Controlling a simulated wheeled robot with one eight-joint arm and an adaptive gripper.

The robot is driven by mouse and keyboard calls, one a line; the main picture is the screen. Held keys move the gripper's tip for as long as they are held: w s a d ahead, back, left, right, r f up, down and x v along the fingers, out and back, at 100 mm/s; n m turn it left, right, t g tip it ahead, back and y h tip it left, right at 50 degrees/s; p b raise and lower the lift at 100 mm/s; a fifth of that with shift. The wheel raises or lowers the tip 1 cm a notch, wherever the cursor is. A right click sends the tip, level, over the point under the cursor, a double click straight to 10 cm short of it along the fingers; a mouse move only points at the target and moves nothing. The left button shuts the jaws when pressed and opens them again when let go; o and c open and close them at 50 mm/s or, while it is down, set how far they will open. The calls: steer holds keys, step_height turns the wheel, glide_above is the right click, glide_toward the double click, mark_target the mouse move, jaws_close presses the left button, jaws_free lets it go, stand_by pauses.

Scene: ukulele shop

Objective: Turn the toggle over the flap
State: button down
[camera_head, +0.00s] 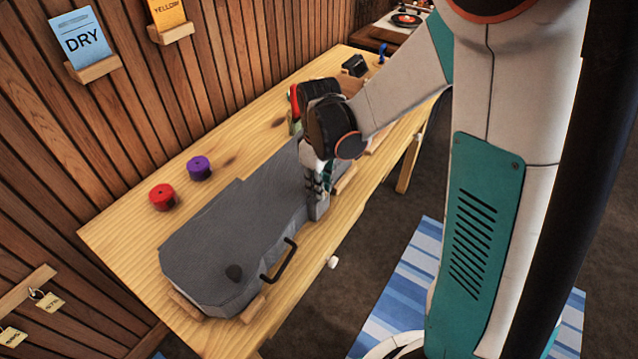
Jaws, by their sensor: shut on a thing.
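A grey ukulele-shaped case (232,238) lies closed on the wooden table, with a black handle (280,261) on its near side. My gripper (318,192) points down at the case's near edge, around the narrower part to the right of the handle. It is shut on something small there. The fingers and wrist cover the spot, so the toggle and the flap cannot be made out, nor how the toggle is turned.
A red round tin (162,197) and a purple one (199,168) stand behind the case. Wooden blocks support the case. A small dark box (354,66) stands at the table's far end. The slatted wall with card holders borders the back. The table's left end (112,235) is bare.

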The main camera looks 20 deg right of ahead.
steer(key=c, duration=1.6)
jaws_free()
steer(key=shift+o, duration=0.2)
step_height(320, 180, up, 12)
steer(key=s+r+m+t, duration=0.2)
steer(key=s+m+t, duration=0.1)
steer(key=s, duration=0.4)
steer(key=s+r+m+t, duration=0.2)
steer(key=s+m+t, duration=0.2)
steer(key=s, duration=0.4)
steer(key=shift+r, duration=0.35)
